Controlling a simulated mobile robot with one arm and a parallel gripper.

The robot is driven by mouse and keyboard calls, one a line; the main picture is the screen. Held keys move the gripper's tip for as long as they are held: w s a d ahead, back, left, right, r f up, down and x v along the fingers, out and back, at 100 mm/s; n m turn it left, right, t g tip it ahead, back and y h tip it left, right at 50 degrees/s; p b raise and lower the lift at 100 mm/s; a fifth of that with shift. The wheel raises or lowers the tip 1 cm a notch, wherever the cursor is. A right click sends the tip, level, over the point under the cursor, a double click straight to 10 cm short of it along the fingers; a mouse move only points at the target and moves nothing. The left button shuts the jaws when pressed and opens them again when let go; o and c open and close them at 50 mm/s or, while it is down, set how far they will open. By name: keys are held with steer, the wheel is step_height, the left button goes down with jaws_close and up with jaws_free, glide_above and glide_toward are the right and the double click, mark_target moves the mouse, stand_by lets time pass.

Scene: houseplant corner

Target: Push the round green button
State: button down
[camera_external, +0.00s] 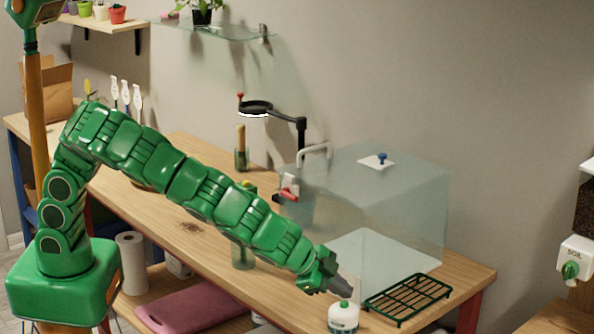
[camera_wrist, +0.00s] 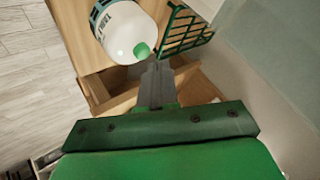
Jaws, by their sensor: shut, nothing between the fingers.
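A white, rounded device with a dark band and lettering (camera_external: 343,319) stands near the front edge of the table, and it also shows at the top of the wrist view (camera_wrist: 122,28). The round green button (camera_wrist: 141,50) sits on its white top; it is a small green spot in the external view (camera_external: 344,304). My gripper (camera_external: 350,291) is shut and empty, just above and beside the device. In the wrist view, its closed fingertips (camera_wrist: 157,66) appear just below and right of the button. I cannot tell whether they touch it.
A green wire rack (camera_external: 408,298) lies right of the device. A clear glass box (camera_external: 400,205) stands behind it. A white soil dispenser with a green knob (camera_external: 571,270) is at the far right. The wooden table (camera_external: 465,275) has bare room behind the rack.

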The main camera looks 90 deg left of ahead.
steer(key=shift+r, duration=0.2)
step_height(320, 180, up, 6)
steer(key=shift+f, duration=0.1)
stand_by(0.8)
